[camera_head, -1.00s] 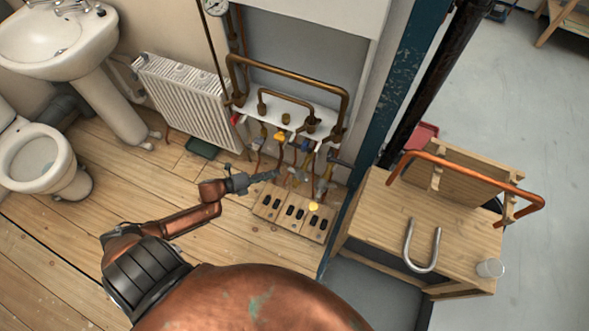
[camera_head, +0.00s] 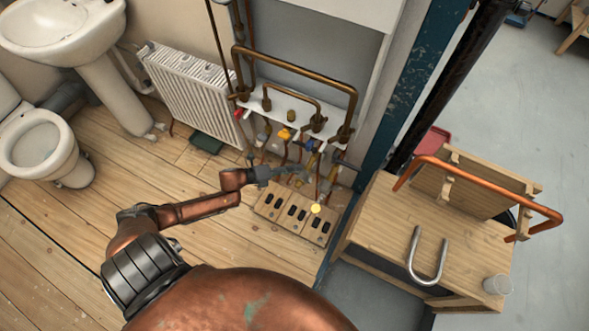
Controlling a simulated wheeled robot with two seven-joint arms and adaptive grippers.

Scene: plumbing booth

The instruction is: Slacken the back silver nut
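My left gripper (camera_head: 288,170) is at the end of the copper-coloured arm, low in front of the pipework and above the wooden block. It is small in the view, and I cannot make out whether its fingers are open or shut. Behind it, several pipes and valves with red, yellow and blue handles (camera_head: 285,134) hang below a white shelf (camera_head: 272,106). Brass fittings (camera_head: 317,123) stand on the shelf, joined by copper pipe loops (camera_head: 300,66). I cannot pick out a silver nut clearly at this size. My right gripper is not in view.
A wooden block with dark slots (camera_head: 294,214) lies on the floor below the pipes. A white radiator (camera_head: 190,88) stands to the left. A wooden bench (camera_head: 385,221) at the right bears a grey U-shaped pipe (camera_head: 428,258) and a clear cup (camera_head: 497,285).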

